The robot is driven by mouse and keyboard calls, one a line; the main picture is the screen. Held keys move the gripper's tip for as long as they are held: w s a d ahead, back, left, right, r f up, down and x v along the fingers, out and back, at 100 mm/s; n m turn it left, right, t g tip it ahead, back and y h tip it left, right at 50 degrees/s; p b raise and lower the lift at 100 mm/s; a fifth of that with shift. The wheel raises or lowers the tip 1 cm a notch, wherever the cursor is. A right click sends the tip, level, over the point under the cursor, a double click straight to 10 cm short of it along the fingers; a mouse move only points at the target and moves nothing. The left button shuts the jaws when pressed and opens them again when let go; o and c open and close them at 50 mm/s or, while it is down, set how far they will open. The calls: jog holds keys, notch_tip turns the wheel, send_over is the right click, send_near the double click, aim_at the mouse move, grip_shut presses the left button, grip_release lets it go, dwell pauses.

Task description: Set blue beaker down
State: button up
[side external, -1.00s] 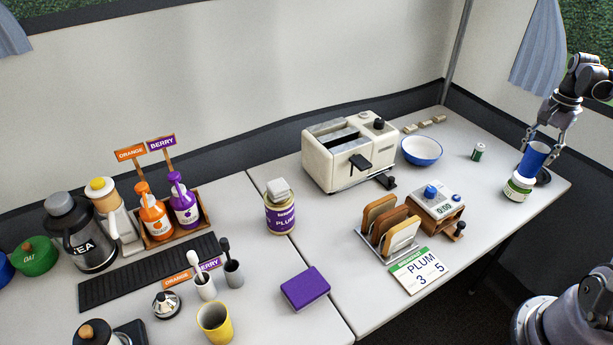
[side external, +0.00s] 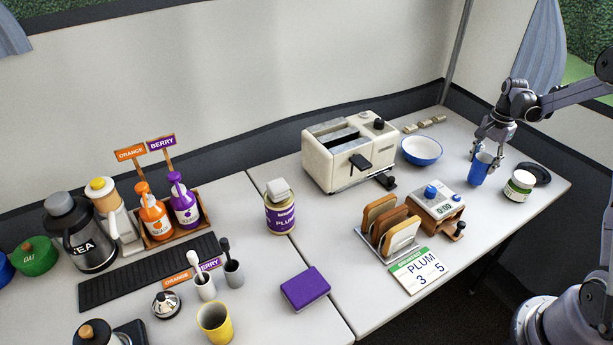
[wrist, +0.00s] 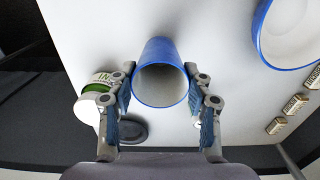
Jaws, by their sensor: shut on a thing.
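The blue beaker (side external: 478,169) is at the right end of the table in the side view. It also shows in the wrist view (wrist: 160,70), with its open mouth towards the camera and a pale inside. My gripper (side external: 487,158) is shut on the beaker, with one finger on each side of it in the wrist view (wrist: 164,98). The beaker looks roughly upright in the side view. I cannot tell whether its base touches the table or hangs just above it.
A white jar with a green label (side external: 519,185) and a dark round coaster (side external: 535,173) are right of the beaker. A blue-rimmed bowl (side external: 422,151) is to its left. A scale (side external: 437,199) and toaster (side external: 349,151) stand further left. Table (side external: 500,222) in front is clear.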

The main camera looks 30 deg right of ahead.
jog(key=shift+f, duration=0.65)
jog(key=shift+f, duration=0.15)
jog(key=o, duration=1.1)
